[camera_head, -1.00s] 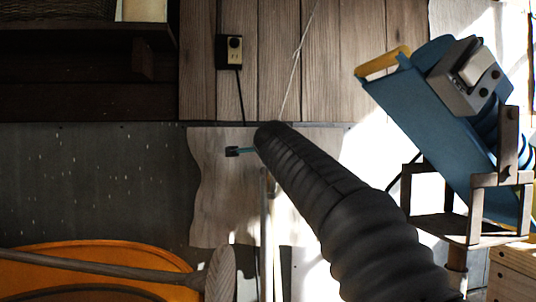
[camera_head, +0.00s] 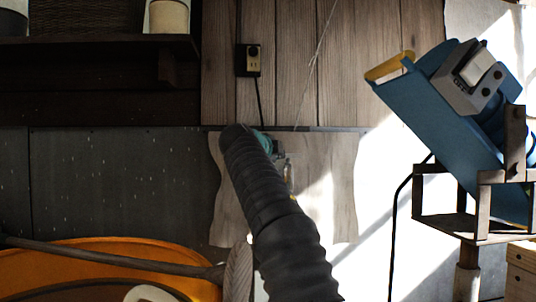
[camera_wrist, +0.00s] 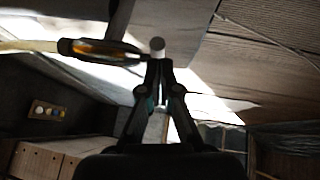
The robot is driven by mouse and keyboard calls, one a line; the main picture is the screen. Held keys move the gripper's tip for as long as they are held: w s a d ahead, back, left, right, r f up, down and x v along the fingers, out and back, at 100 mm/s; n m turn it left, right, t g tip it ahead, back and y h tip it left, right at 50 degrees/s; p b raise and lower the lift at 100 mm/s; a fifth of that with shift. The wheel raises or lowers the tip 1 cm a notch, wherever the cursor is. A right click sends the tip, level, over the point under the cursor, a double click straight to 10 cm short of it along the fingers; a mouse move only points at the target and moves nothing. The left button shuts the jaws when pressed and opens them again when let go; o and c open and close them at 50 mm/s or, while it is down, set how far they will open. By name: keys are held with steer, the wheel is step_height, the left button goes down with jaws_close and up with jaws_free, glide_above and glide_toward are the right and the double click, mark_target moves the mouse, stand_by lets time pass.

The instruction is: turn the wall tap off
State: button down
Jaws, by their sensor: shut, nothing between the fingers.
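In the wrist view, my gripper (camera_wrist: 157,68) is shut and empty, its two fingers together. Just beyond the fingertips is the pale round end of a dark, orange-centred fitting (camera_wrist: 100,49), which looks like the wall tap. It lies sideways across the view, and a pale strip runs off it to the left. I cannot tell whether the fingers touch it, nor how its handle is set. In the head view my arm hides most of my gripper and the wall behind it. A small metallic and yellowish part (camera_head: 287,172) shows just right of the arm; its identity is unclear.
A wall socket (camera_head: 249,60) with a cable is above the arm. A blue machine (camera_head: 428,108) on a wooden stand (camera_head: 455,224) is at the right. An orange rounded object (camera_head: 80,250) and a wooden handle (camera_head: 110,257) are at lower left. A dark shelf (camera_head: 95,45) is at upper left.

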steer(key=shift+w+a, duration=0.3)
steer(key=shift+a, duration=0.15)
steer(key=shift+w+a+f, duration=0.1)
steer(key=shift+a, duration=0.05)
stand_by(0.4)
steer(key=b+v, duration=0.3)
steer(key=v, duration=1)
steer(key=shift+r, duration=0.3)
